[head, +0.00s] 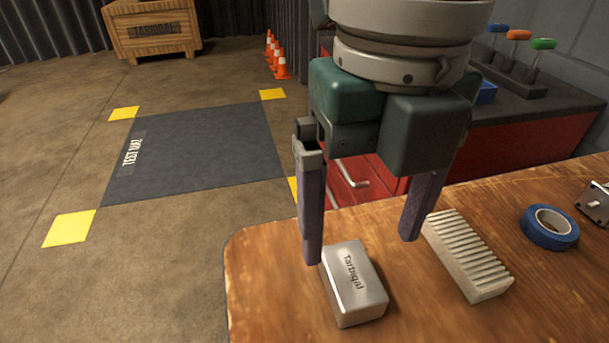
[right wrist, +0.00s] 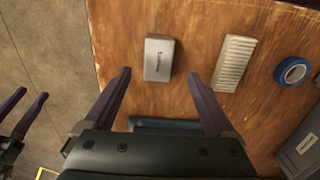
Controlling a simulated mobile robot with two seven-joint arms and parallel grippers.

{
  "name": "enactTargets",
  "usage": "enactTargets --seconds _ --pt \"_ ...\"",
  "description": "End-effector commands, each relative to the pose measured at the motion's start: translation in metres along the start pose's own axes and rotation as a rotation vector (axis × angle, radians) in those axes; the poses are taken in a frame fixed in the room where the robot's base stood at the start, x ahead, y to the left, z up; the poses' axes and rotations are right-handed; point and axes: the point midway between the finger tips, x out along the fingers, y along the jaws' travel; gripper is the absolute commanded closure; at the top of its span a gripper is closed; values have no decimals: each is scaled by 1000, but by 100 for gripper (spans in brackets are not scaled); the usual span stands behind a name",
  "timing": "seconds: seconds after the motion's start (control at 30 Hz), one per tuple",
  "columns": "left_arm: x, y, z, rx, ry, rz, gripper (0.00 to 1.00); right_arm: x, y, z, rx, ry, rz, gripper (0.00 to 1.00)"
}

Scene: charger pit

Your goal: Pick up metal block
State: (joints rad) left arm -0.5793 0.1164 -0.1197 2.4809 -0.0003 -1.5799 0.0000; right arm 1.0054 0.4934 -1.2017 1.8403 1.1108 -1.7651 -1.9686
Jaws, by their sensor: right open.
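The metal block (head: 353,284), a silver rounded box lettered "Tarbigal", lies flat on the wooden table near its left edge. It also shows in the right wrist view (right wrist: 158,60). My right gripper (head: 360,250) is open and empty, pointing down above the table. In the head view its left finger overlaps the block's upper left corner; contact cannot be told. In the right wrist view the block appears beyond and between the fingertips (right wrist: 160,74). My left gripper (right wrist: 33,94) shows only at the left edge of the right wrist view, with its fingers apart and nothing between them.
On the wooden table (head: 275,265), a ribbed pale metal block (head: 468,255) lies right of the metal block, with blue tape (head: 549,227) farther right. A grey metal part (head: 594,203) is at the right edge. Behind stands a red cabinet (head: 530,135) with levers.

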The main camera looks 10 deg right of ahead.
Motion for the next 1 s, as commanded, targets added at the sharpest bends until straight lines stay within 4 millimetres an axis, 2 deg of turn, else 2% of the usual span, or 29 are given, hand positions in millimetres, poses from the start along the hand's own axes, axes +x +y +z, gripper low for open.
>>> enactTargets --seconds 0.03,0.23,0.47,0.7,0.77,1.0 --pt "5 0 2 0 1 -1 50 11 0 0 1 2 -1 10" --pt "12 0 4 2 0 -2 50 29 2 0 0 0 0 10" --pt "26 -1 9 5 0 -5 50 65 3 1 3 1 0 10" --pt "26 -1 8 6 -1 -5 50 68 3 2 1 -3 0 10" --pt "26 -1 9 6 -1 -5 50 68 3 2 1 -3 0 15" --pt "26 -1 9 6 -2 -4 50 67 3 2 1 -3 0 42"
